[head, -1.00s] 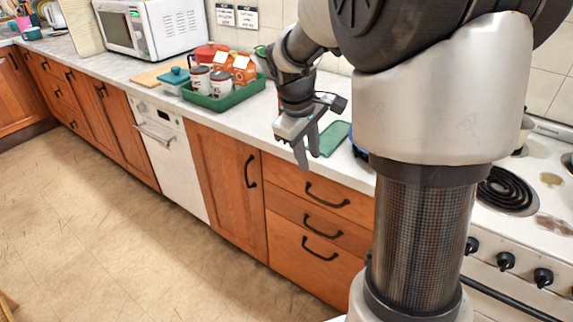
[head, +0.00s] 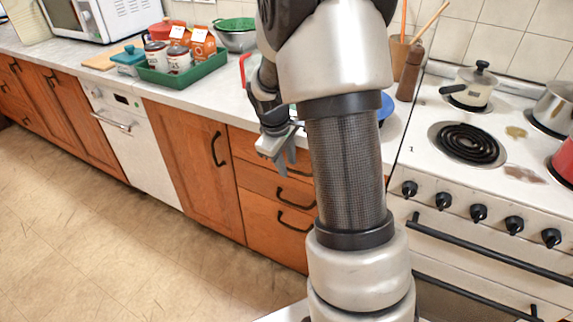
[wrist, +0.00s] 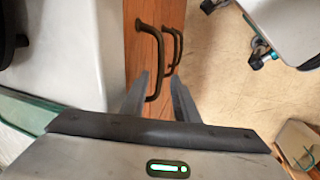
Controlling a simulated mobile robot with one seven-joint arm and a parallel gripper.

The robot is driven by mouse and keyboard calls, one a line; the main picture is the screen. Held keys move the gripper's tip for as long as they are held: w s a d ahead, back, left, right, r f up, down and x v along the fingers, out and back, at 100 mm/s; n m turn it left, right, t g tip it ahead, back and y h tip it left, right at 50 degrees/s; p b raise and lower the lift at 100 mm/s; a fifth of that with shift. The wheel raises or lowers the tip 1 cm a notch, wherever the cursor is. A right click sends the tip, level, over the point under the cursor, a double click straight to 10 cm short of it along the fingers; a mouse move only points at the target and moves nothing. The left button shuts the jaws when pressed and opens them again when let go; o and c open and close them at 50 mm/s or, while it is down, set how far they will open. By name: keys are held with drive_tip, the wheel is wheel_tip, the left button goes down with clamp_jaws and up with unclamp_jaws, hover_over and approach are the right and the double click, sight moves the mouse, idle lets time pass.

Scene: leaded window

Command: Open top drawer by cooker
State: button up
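The top drawer (head: 243,144) is the upper of three wooden drawers left of the cooker (head: 470,150). Its front looks flush with the cabinet. My gripper (head: 284,166) is in front of the drawers, below the worktop edge, fingers pointing down. In the wrist view my gripper (wrist: 159,76) is open. A dark drawer handle (wrist: 158,62) shows between its fingertips, with no clear contact visible. A second handle (wrist: 177,45) lies beyond it. In the head view my arm hides the top drawer's handle and right part.
The worktop (head: 215,98) holds a green tray (head: 185,77) with canisters and cartons. Lower drawer handles (head: 295,195) stick out below. A pot (head: 470,88) stands on the cooker. The floor (head: 100,220) in front of the cabinets is clear at left.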

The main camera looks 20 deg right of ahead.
clamp_jaws()
idle(1.5)
